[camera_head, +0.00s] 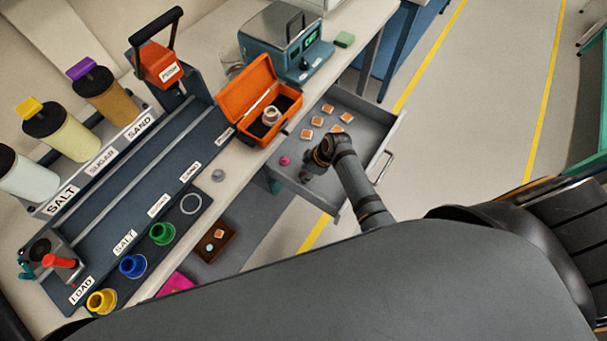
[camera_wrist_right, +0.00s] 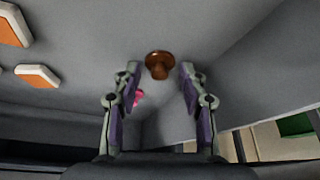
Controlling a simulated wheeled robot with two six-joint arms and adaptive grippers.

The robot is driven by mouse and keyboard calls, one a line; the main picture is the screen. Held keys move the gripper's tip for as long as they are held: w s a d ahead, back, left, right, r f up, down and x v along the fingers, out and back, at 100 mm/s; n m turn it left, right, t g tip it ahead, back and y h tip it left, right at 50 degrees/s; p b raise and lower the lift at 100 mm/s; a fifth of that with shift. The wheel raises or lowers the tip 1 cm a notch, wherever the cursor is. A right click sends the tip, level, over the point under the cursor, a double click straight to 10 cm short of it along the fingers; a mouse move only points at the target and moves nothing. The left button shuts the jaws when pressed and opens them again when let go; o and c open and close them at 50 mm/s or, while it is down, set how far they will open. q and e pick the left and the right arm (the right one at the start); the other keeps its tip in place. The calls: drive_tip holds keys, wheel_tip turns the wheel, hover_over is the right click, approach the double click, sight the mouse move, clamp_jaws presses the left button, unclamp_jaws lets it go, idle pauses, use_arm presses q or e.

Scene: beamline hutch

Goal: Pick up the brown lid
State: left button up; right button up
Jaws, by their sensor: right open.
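The brown lid (camera_wrist_right: 159,64), round with a knob, lies on the grey drawer floor in the right wrist view. It sits just beyond and between the fingertips, not touching them. In the head view I cannot make it out; my arm and gripper probably cover it. My right gripper (camera_wrist_right: 158,88) is open and empty, its two fingers on either side of the gap in front of the lid. In the head view my right gripper (camera_head: 308,172) reaches down into the open drawer (camera_head: 372,121). My left gripper is not in view.
A small pink piece (camera_head: 284,160) is in the drawer, left of my gripper; several orange-and-white tiles (camera_head: 319,121) lie farther back. Drawer walls are close around the gripper. An open orange case (camera_head: 249,97) stands on the counter beside the drawer.

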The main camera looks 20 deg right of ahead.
drive_tip(key=c, duration=0.7)
drive_tip(key=shift+c, duration=0.3)
drive_tip(key=shift+r, duration=0.1)
drive_tip(key=shift+r, duration=0.3)
drive_tip(key=r, duration=0.3)
drive_tip(key=shift+s+p, duration=0.25)
drive_tip(key=shift+p, duration=0.05)
drive_tip(key=s+r, duration=0.1)
drive_tip(key=r, duration=0.1)
drive_tip(key=s+r, duration=0.2)
drive_tip(key=shift+s+d, duration=0.2)
drive_tip(key=s+r, duration=0.1)
drive_tip(key=s, duration=0.2)
drive_tip(key=s+r, duration=0.2)
drive_tip(key=s, duration=0.1)
drive_tip(key=s+d+r, duration=0.1)
drive_tip(key=s, duration=0.2)
drive_tip(key=shift+r, duration=0.3)
drive_tip(key=shift+c, duration=0.4)
drive_tip(key=shift+s+d+r, duration=0.1)
drive_tip(key=shift+s+r, duration=0.25)
drive_tip(key=shift+s, duration=0.15)
clamp_jaws()
